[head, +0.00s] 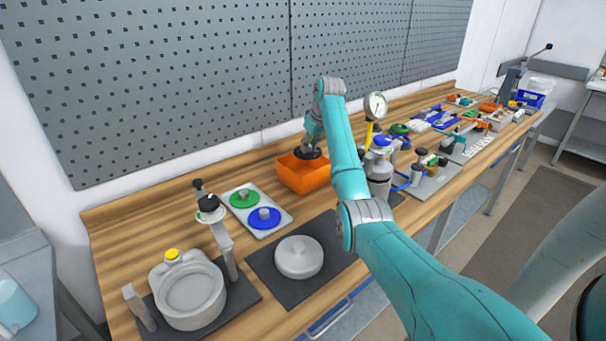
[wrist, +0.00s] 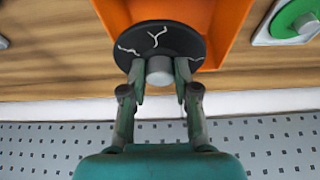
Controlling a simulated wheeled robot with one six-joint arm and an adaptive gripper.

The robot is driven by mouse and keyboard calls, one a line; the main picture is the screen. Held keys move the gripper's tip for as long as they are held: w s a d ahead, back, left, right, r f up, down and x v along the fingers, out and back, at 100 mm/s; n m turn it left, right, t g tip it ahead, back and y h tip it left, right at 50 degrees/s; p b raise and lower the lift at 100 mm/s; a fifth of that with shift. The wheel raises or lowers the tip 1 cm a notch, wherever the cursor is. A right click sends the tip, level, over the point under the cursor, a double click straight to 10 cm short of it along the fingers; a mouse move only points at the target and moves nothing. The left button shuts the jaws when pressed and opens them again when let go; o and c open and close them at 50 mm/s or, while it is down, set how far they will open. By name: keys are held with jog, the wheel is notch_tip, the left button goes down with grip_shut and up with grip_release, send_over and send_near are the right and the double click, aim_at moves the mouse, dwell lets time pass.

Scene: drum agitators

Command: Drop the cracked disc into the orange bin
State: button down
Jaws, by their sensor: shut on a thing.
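My gripper (wrist: 160,80) is shut on the grey stub of the cracked disc (wrist: 159,42), a black disc with pale crack lines. In the head view the disc (head: 308,153) is at the orange bin's opening, on its back side. The orange bin (head: 305,179) stands on the wooden bench near the pegboard wall. In the wrist view the bin (wrist: 233,32) lies behind the disc, and part of the disc reaches past the bin's edge over the wood. I cannot tell how high the disc is above the rim.
A tray with a green disc (head: 244,198) and a blue disc (head: 264,217) lies left of the bin. A white round lid (head: 298,257) sits on a dark mat in front. A gauge (head: 375,105) and a grey canister (head: 379,172) stand to the right.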

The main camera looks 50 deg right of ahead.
jog(key=shift+f, duration=1.05)
jog(key=c, duration=0.8)
grip_release()
jog(key=v, duration=1.2)
jog(key=shift+a, duration=0.1)
